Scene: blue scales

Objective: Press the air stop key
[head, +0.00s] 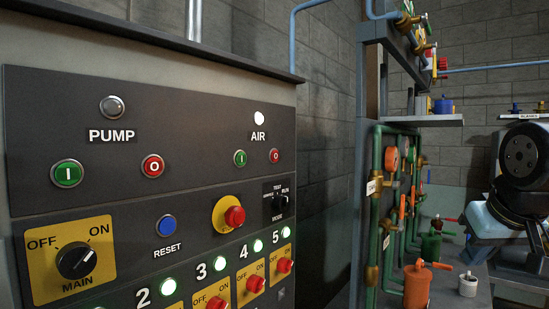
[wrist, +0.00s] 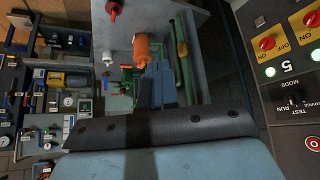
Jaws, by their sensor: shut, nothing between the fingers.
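The air stop key (head: 274,156) is a small red round button marked O under the AIR label (head: 258,136), at the upper right of the dark panel. A green key (head: 240,158) marked I sits to its left. In the wrist view the air stop key (wrist: 313,143) shows at the right edge, partly cut off, beside the MODE switch (wrist: 295,100). My gripper (wrist: 150,128) spans the bottom of the wrist view as a dark bar and pale blue body. It is shut and empty, apart from the panel and left of the key.
The yellow-backed red knob (head: 235,216) and the MODE switch (head: 279,203) sit below the key. The pump stop key (head: 152,166) is further left. A bench with an orange canister (head: 417,284) and green pipes stands right of the panel.

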